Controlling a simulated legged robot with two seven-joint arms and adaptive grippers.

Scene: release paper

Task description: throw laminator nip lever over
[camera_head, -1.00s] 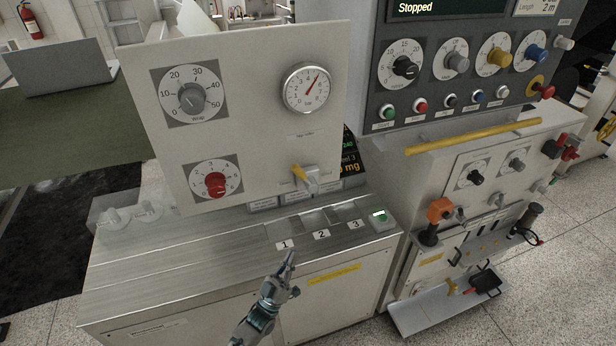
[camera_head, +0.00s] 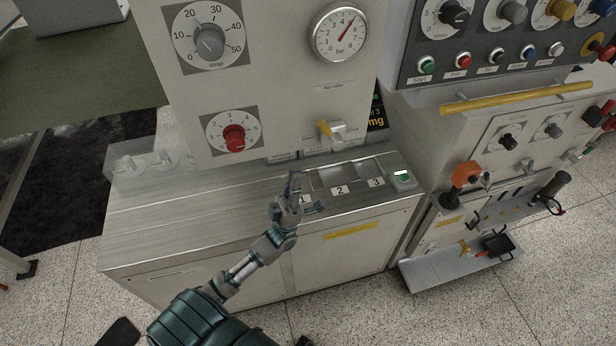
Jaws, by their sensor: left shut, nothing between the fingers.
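The nip lever (camera_head: 335,131) is a small light grey handle with a yellow part on the upright cream panel (camera_head: 285,95), below a small label that I cannot read clearly. My left gripper (camera_head: 294,180) is shut and empty. In the picture it is below and to the left of the lever, in front of the number 1 slot on the metal counter, and apart from the lever. My right gripper is not in view.
The panel also carries a grey dial (camera_head: 209,42), a red knob (camera_head: 234,138) and a pressure gauge (camera_head: 341,33). The metal counter (camera_head: 170,215) has numbered slots. A yellow rail (camera_head: 515,97) and an orange-headed handle (camera_head: 466,172) are at the right.

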